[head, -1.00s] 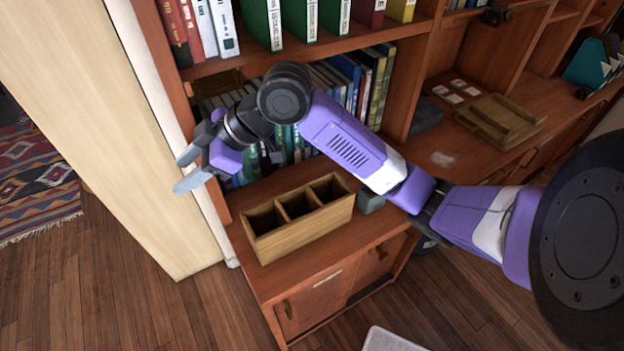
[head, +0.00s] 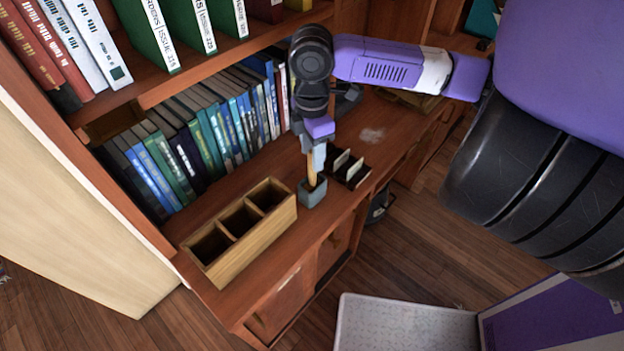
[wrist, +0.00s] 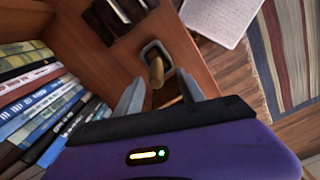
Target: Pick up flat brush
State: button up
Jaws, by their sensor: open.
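A wooden-handled brush (head: 311,175) stands in a small blue-grey square cup (head: 313,195) on the shelf top, its tan handle pointing up. The wrist view shows the handle (wrist: 156,70) and the cup (wrist: 151,48) too. My gripper (head: 316,160) points down just over the cup. In the wrist view its two grey fingers (wrist: 159,78) are apart, with the handle's end showing between them. I cannot tell whether either finger touches it. The brush's lower end is hidden in the cup.
A wooden three-compartment box (head: 250,240) stands left of the cup. A dark holder (head: 350,172) with pale cards stands close on its right. A row of books (head: 200,140) stands behind. The shelf's front edge is near the cup.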

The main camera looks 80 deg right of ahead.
aim_at(312, 176)
jog(key=f, duration=0.2)
jog(key=f+p, duration=0.1)
jog(key=f, duration=0.2)
jog(key=shift+d+f, duration=0.3)
grip_shut()
